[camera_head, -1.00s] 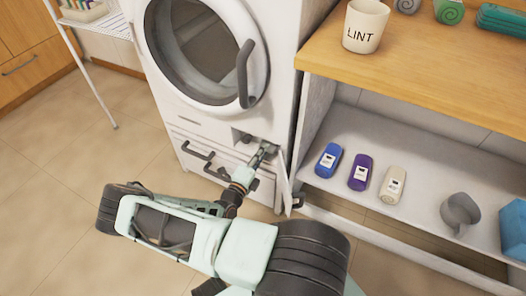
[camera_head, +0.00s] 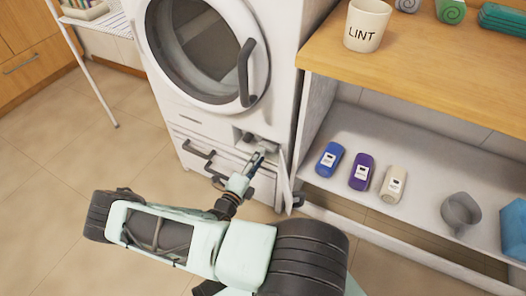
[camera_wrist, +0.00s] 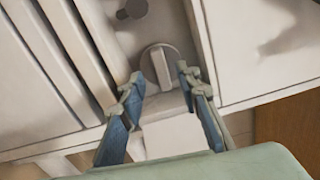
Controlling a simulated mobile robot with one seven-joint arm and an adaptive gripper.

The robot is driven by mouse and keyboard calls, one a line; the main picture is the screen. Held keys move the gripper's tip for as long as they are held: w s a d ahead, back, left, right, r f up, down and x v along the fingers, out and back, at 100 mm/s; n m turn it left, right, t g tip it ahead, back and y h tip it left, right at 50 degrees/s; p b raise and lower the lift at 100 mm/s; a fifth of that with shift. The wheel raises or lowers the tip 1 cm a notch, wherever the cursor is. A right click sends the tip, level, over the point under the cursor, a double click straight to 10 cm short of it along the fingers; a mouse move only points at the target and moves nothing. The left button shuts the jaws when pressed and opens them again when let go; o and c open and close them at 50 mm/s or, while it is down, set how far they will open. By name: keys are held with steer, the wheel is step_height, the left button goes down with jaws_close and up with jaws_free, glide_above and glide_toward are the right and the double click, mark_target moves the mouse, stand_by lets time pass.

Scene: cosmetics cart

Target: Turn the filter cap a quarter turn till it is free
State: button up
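The filter cap (camera_wrist: 161,64) is a round grey disc with a raised grip bar across it. In the wrist view it sits in the recess low on the white washing machine (camera_head: 212,122), its bar close to upright and slightly tilted. My gripper (camera_wrist: 160,72) is open, with one blue-grey finger to each side of the cap. The fingertips look apart from the bar, and nothing is held between them. In the head view my gripper (camera_head: 259,159) is just in front of the recess, and the cap is small and hard to make out there.
An open white flap (camera_head: 285,178) stands at the recess's right edge. Dark handles (camera_head: 198,153) are to its left. Bottles (camera_head: 361,172) stand on the shelf at right. A LINT cup (camera_head: 366,25) stands on the wooden top.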

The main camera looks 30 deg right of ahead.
steer(key=v, duration=0.8)
steer(key=shift+r, duration=0.1)
